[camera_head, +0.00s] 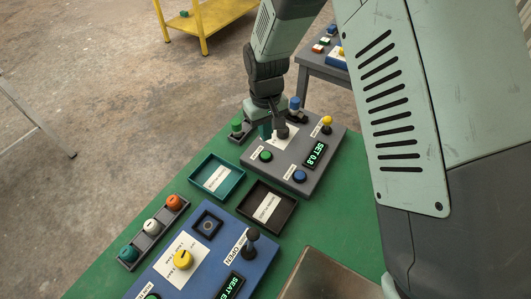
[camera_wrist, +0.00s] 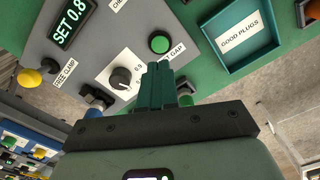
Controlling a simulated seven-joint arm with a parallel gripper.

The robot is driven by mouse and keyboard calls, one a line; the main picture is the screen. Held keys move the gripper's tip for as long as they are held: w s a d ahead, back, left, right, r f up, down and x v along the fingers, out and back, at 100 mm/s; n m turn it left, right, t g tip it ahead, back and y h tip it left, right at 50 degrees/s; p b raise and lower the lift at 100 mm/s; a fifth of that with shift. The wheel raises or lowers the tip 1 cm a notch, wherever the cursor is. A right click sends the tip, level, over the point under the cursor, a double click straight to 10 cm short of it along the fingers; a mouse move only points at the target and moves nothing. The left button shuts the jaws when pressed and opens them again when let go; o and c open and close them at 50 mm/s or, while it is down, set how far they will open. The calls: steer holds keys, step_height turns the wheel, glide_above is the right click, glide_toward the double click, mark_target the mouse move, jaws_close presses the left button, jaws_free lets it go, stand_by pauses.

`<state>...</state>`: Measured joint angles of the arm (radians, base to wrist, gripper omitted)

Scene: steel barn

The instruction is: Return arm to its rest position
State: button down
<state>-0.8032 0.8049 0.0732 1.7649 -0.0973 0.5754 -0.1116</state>
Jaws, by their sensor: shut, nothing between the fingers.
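My gripper (camera_wrist: 157,68) is shut and empty, its green fingers together in the wrist view. In the head view my gripper (camera_head: 266,131) is over the far side of a grey control box (camera_head: 283,171), beside the box's dark dial (camera_head: 281,131). The dial (camera_wrist: 121,78) shows close to the left of the fingertips in the wrist view. I cannot tell whether the fingers touch the box. The box's display (camera_head: 315,155) reads SET 0.8. A green button (camera_wrist: 159,43) lies just beyond the fingertips.
The green bench holds a teal tray (camera_head: 240,181), a dark tray (camera_head: 291,201), a blue control box (camera_head: 260,262) and a rack of coloured plugs (camera_head: 135,252). A grey table (camera_head: 309,66) and a yellow stand (camera_head: 203,35) stand beyond. The floor at left is mostly clear.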

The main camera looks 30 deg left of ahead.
stand_by(0.5)
steer(key=w+d+r+m+t, duration=0.3)
steer(key=d+r+m, duration=0.3)
steer(key=d+r, duration=1.6)
steer(key=s+d+r+m+t, duration=0.1)
steer(key=s+d+r+m, duration=0.1)
steer(key=s+d+r, duration=0.3)
steer(key=s+d+r+m+t, duration=0.1)
steer(key=s+d+r+m, duration=0.2)
steer(key=s+d, duration=0.7)
step_height(320, 180, up, 2)
steer(key=shift+s+r+m+t, duration=0.1)
steer(key=shift+s+m+t, duration=0.1)
steer(key=shift+m+t, duration=0.1)
